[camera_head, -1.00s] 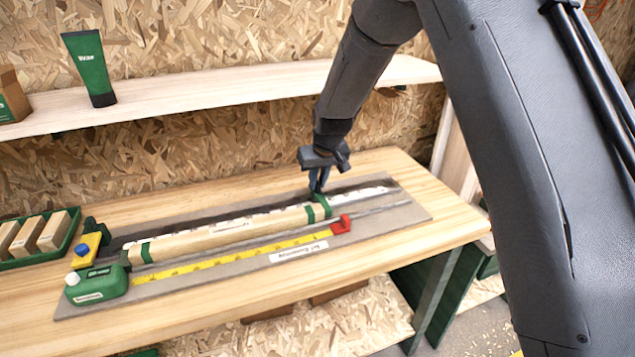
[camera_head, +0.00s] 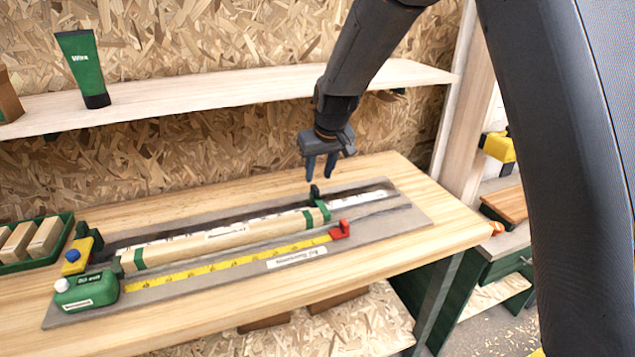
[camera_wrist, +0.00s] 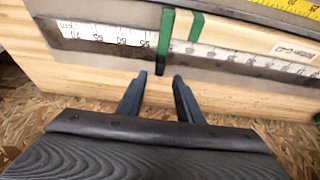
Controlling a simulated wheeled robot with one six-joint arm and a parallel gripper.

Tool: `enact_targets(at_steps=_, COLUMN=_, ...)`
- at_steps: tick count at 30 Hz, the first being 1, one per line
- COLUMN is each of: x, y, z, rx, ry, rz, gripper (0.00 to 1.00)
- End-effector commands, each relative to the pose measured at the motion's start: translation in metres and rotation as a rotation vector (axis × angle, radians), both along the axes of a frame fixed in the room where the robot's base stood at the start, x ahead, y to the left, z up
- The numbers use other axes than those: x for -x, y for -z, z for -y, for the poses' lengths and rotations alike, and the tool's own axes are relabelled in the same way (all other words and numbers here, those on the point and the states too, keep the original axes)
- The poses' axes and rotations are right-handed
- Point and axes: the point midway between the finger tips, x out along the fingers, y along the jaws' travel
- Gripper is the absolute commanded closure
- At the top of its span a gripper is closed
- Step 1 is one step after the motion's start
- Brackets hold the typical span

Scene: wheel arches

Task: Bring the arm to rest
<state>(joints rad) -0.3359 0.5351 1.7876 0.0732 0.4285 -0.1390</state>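My gripper (camera_head: 321,178) hangs above the back right part of the workbench, fingers pointing down. Its two fingers are apart with nothing between them; in the wrist view the open gripper (camera_wrist: 160,80) shows a gap between the fingertips. Below it lies a long wooden bar (camera_head: 225,237) with green bands on a grey measuring board (camera_head: 410,215). A dark green stop (camera_head: 315,193) stands at the bar's right end, just below the fingers and apart from them. The stop also shows in the wrist view (camera_wrist: 165,40).
A yellow tape (camera_head: 225,266) with a red end piece (camera_head: 339,230) runs along the board's front. A green bottle (camera_head: 86,291) and a tray of wooden blocks (camera_head: 62,240) are at left. A shelf (camera_head: 200,97) with a green tube (camera_head: 83,68) spans the wall behind.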

Motion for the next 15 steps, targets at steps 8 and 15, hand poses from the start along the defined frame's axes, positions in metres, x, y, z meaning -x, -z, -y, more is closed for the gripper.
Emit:
enact_targets(at_steps=8, x=0.0048, y=-0.0113, z=0.0022, rx=0.000, ry=0.000, rz=-0.001, gripper=0.67)
enact_targets(at_steps=15, x=0.0049, y=-0.0115, z=0.0025, rx=0.000, ry=0.001, rz=-0.001, gripper=0.67)
